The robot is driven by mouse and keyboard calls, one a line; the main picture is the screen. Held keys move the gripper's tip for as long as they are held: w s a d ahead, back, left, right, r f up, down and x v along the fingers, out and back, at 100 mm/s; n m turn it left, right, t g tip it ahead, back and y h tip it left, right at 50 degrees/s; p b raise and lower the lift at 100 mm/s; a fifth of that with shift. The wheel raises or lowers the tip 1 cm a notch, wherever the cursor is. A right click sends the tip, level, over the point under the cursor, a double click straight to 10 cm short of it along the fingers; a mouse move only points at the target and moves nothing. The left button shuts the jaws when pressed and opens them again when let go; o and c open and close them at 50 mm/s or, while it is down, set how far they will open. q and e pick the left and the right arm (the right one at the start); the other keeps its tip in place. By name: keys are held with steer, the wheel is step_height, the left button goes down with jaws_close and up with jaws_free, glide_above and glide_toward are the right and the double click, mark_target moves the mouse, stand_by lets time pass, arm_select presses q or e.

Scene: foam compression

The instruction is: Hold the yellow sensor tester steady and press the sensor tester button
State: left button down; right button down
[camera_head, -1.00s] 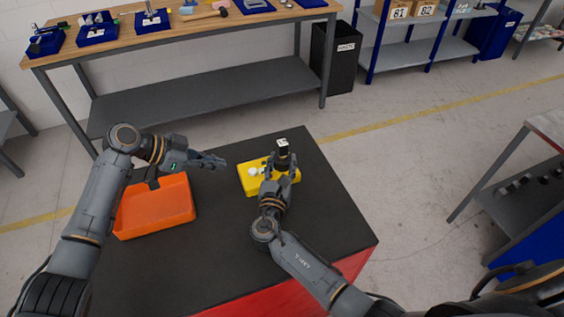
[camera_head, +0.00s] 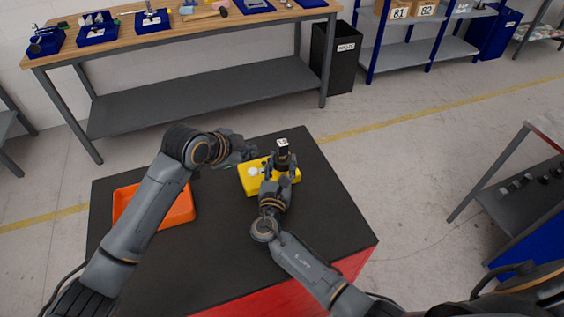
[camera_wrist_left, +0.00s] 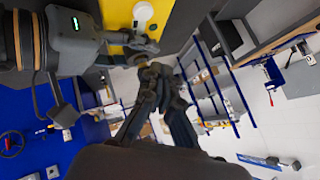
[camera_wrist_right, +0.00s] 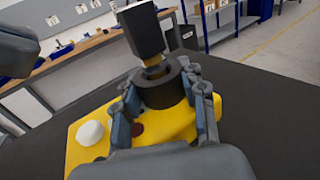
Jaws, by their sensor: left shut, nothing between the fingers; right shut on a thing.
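The yellow sensor tester (camera_head: 247,180) lies on the black table top. A black cylinder with a pale-topped head (camera_head: 283,147) stands upright on it. My right gripper (camera_wrist_right: 168,108) is shut around the black cylinder (camera_wrist_right: 160,88). The tester's white round button (camera_wrist_right: 90,133) is left of the right gripper, and a dark red spot (camera_wrist_right: 137,129) shows beside the fingers. My left gripper (camera_head: 247,151) is beside the tester's far left edge, apart from the right gripper. In the left wrist view its fingers (camera_wrist_left: 158,75) are together and empty, near the yellow tester and the white button (camera_wrist_left: 143,11).
An orange tray (camera_head: 174,209) sits at the left of the table, partly behind my left arm. The black table (camera_head: 330,220) is clear to the right. A wooden workbench (camera_head: 150,40) with blue trays and a black bin (camera_head: 335,60) stand beyond.

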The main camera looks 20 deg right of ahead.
mark_target(255, 172)
arm_select(q)
step_height(255, 172, down, 7)
steer(key=shift+r, duration=0.15)
stand_by(1.6)
steer(key=shift+a+f, duration=0.1)
steer(key=shift+f, duration=0.45)
steer(key=shift+r, duration=3.4)
arm_select(e)
steer(key=c, duration=0.7)
jaws_free()
